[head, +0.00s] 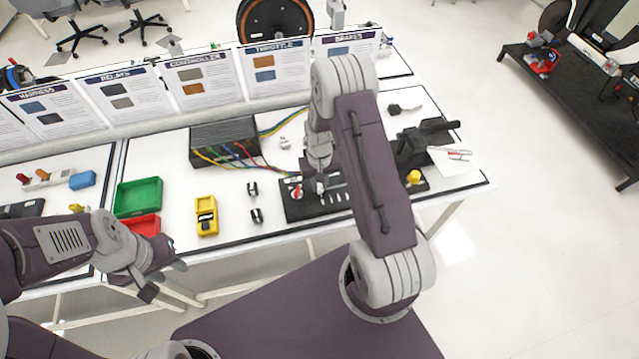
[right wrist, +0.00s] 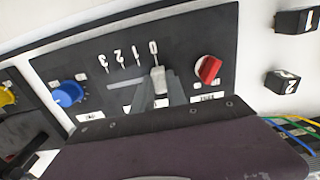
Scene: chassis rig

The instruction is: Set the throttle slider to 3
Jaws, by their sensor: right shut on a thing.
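The black throttle panel (right wrist: 95,65) carries white numerals 3, 2, 1 and 0, running left to right in the right wrist view. A pale slot (right wrist: 122,96) lies below them. My right gripper (right wrist: 158,82) is shut on the light slider handle (right wrist: 157,73), close to the 0. The fingers cover part of the handle. In the head view the panel (head: 337,197) lies near the bench's front edge, and my right gripper (head: 320,185) reaches down onto it. My left gripper (head: 163,277) is open and empty, in front of the bench.
A red knob (right wrist: 207,69) and a blue knob (right wrist: 69,94) flank the slot. A yellow meter (head: 206,216), green bin (head: 139,197) and black box with coloured wires (head: 224,141) are on the bench.

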